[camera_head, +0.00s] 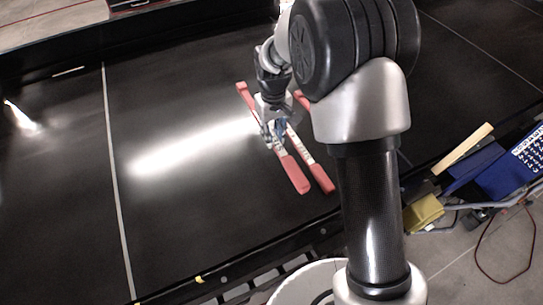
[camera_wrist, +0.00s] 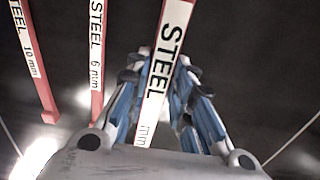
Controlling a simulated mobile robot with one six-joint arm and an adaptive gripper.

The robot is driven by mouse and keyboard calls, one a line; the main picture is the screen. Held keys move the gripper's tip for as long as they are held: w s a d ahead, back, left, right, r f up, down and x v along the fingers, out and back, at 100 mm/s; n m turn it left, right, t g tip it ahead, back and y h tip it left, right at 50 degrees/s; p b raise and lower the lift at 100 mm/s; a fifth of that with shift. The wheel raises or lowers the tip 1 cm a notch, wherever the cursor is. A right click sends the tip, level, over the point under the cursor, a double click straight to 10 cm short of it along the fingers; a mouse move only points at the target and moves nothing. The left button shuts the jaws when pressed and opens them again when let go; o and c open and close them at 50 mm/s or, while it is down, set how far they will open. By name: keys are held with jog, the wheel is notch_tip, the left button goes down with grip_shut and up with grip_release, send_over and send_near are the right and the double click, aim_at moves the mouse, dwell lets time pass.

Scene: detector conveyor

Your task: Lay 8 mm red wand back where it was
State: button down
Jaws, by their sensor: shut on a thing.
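My gripper (camera_head: 270,138) is over the dark conveyor belt (camera_head: 190,215), shut around the middle of a red wand (camera_head: 296,176) with a white label. In the wrist view, the held wand (camera_wrist: 172,45) passes between the blue-padded fingers (camera_wrist: 160,78). Its label reads "STEEL" and "mm"; I cannot read its number. It looks larger than the other wands, so it seems raised above the belt. A 6 mm wand (camera_wrist: 96,50) and a 10 mm wand (camera_wrist: 33,65) lie to its left. The head view shows one other red wand (camera_head: 322,177), partly hidden by my arm.
A pale line (camera_head: 112,170) crosses the belt at left. The belt's near edge rail (camera_head: 235,270) runs below the wands. At right, off the belt, are a blue bin (camera_head: 500,175) and a yellow object (camera_head: 424,213). The belt left of the wands is clear.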

aim_at(273, 165)
notch_tip(273, 165, down, 13)
jog(key=b, duration=0.6)
jog(key=shift+w, duration=0.15)
jog(key=shift+f+b, duration=0.2)
jog(key=shift+b, duration=0.1)
jog(key=c, duration=1.4)
grip_release()
jog(key=shift+r, duration=0.1)
